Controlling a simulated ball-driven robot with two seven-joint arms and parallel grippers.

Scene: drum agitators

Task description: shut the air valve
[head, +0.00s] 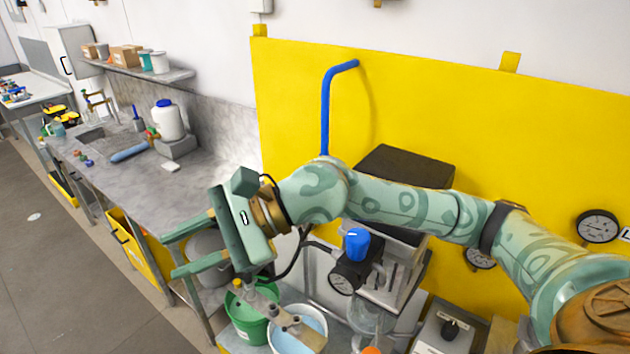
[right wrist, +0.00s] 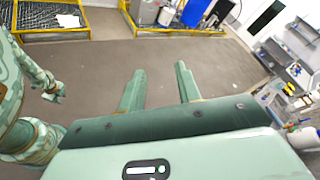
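A blue pipe (head: 326,115) runs down the yellow wall panel and goes behind my right arm. Below the arm is a black regulator (head: 349,270) with a blue knob (head: 356,244) and a small round gauge (head: 341,285). I cannot make out a separate air valve; my right arm hides part of the pipe. My right gripper (head: 168,256) is open and empty, left of the regulator and apart from it. Its two spread fingers also show in the right wrist view (right wrist: 160,70). What looks like my left gripper (right wrist: 53,90) shows small in that view; its opening is unclear.
A green bucket (head: 247,315) and a pale bucket (head: 298,330) stand below my right gripper. A grey counter (head: 130,190) with a sink and a white jar (head: 168,120) runs along the left. Open floor (head: 60,270) lies at the far left.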

